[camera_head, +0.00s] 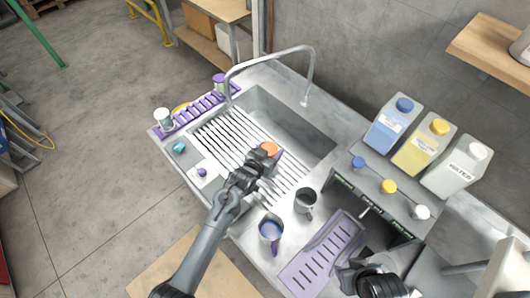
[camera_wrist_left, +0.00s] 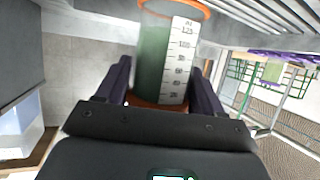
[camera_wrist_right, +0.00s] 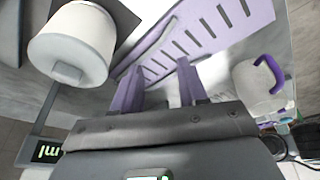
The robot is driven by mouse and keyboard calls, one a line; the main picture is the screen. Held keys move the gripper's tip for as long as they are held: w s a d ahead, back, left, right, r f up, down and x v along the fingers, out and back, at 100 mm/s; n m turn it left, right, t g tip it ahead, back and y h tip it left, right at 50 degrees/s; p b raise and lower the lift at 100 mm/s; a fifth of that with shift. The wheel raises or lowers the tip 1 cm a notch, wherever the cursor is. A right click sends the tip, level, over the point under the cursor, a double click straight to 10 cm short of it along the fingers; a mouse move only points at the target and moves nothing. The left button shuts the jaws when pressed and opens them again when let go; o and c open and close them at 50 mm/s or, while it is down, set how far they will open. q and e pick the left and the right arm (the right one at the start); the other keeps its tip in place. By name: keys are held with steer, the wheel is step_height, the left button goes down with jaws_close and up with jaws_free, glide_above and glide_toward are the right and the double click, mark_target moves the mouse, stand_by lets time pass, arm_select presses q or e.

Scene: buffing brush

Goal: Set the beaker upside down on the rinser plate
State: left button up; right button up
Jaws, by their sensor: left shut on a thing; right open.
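The beaker (camera_wrist_left: 165,55) is clear with orange rims, a white graduated scale and a greenish look. Its orange end (camera_head: 269,148) shows over the ribbed drainboard in the head view. My left gripper (camera_head: 259,160) is shut on it, with one dark finger on each side in the left wrist view. I cannot tell which end of the beaker points up. A small pale square plate (camera_head: 196,179) with a purple piece in its middle, likely the rinser plate, lies left of the gripper, apart from the beaker. My right gripper (camera_wrist_right: 158,88) is open and empty near a purple slotted tray (camera_wrist_right: 215,22).
The steel sink basin (camera_head: 290,127) and arched faucet (camera_head: 312,75) are behind. A purple rack (camera_head: 203,108) lines the left edge. Coloured jugs (camera_head: 433,148) stand on the right shelf.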

arm_select(q)
steer(key=shift+f+b, duration=2.4)
steer(key=shift+f, duration=0.25)
arm_select(e)
steer(key=shift+f, duration=2.55)
steer(key=shift+r, duration=0.15)
arm_select(q)
steer(key=shift+f, duration=0.55)
arm_select(e)
steer(key=shift+f, duration=0.35)
arm_select(q)
steer(key=o, duration=1.2)
steer(key=shift+c, duration=0.2)
steer(key=shift+r, duration=0.15)
arm_select(e)
steer(key=shift+d+r, duration=0.1)
